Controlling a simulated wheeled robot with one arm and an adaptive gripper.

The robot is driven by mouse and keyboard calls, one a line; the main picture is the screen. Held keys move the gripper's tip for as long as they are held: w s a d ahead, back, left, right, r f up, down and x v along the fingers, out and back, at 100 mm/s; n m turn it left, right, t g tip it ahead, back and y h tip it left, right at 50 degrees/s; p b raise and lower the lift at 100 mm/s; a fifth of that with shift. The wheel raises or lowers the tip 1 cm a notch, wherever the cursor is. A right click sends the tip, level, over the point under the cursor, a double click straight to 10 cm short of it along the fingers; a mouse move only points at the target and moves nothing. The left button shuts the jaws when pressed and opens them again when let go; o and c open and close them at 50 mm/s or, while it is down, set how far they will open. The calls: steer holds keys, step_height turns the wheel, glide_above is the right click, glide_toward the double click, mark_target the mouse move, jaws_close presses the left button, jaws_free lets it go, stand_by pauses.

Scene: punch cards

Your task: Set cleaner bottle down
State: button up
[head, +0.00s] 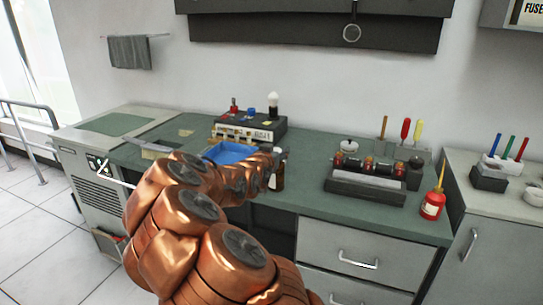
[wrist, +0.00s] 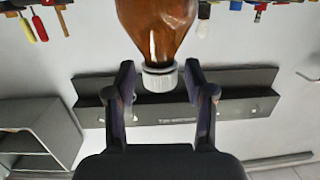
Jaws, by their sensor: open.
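A brown bottle with a white cap (wrist: 158,30) shows at the top of the wrist view, its cap end between the fingers of my gripper (wrist: 160,78). The fingers stand apart, with a visible gap on each side of the cap. In the head view the brown bottle (head: 277,180) is seen just past my gripper (head: 276,155), at the front part of the green worktop (head: 305,212). My arm hides part of it, and its base is hard to make out, so I cannot tell exactly how it rests.
A blue tray (head: 228,152) lies left of my gripper. A grey instrument box (head: 249,130) stands behind it. A dark rack (head: 365,185) with several small items is to the right, and a red bottle with a yellow nozzle (head: 432,206) stands near the right corner. Bare worktop lies before the rack.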

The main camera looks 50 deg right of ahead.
steer(key=b+v, duration=0.2)
steer(key=v, duration=1)
